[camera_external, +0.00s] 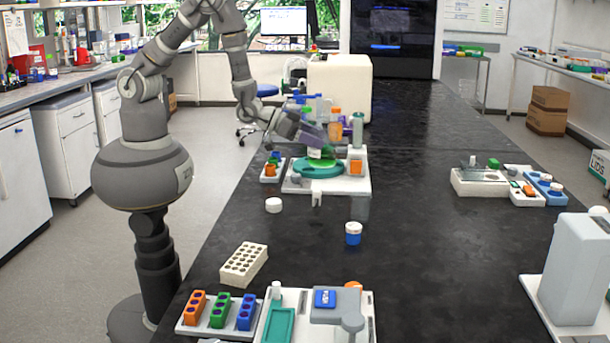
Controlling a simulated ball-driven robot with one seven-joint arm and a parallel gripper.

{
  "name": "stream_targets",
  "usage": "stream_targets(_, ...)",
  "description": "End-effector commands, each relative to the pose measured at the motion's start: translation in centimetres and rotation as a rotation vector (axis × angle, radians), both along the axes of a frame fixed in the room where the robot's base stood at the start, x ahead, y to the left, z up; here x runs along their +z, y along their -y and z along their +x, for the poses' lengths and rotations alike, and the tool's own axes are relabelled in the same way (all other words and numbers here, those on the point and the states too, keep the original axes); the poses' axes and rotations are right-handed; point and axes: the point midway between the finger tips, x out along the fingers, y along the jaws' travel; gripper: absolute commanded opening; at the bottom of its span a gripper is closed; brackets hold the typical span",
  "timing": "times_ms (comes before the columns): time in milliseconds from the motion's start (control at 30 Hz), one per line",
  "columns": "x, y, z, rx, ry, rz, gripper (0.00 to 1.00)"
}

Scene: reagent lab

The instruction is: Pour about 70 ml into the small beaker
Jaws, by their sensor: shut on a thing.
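My gripper (297,128) is at the far part of the black bench, reaching in from the left above a white station. It is shut on a purple, see-through vessel (313,134), which looks tilted towards the right. Below it is a round teal plate (318,169) with a bright green patch on it. Liquid levels are too small to read.
A white-and-blue jar (353,233), a white cap (273,205) and a cream tube rack (243,264) stand on the bench (430,250). An orange-capped bottle (335,125) and a grey post (356,130) crowd the gripper's right side.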

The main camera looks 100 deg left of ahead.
Motion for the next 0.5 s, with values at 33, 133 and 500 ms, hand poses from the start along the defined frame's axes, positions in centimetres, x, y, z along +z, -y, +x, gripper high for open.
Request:
stream_targets(33,-0.1,0.7,0.7,-0.002,0.001,0.0,0.45)
stream_targets(133,-0.1,2.0,2.1,0.003,0.003,0.0,0.45)
stream_targets(500,-0.3,11.3,8.0,0.014,0.003,-0.001,0.45)
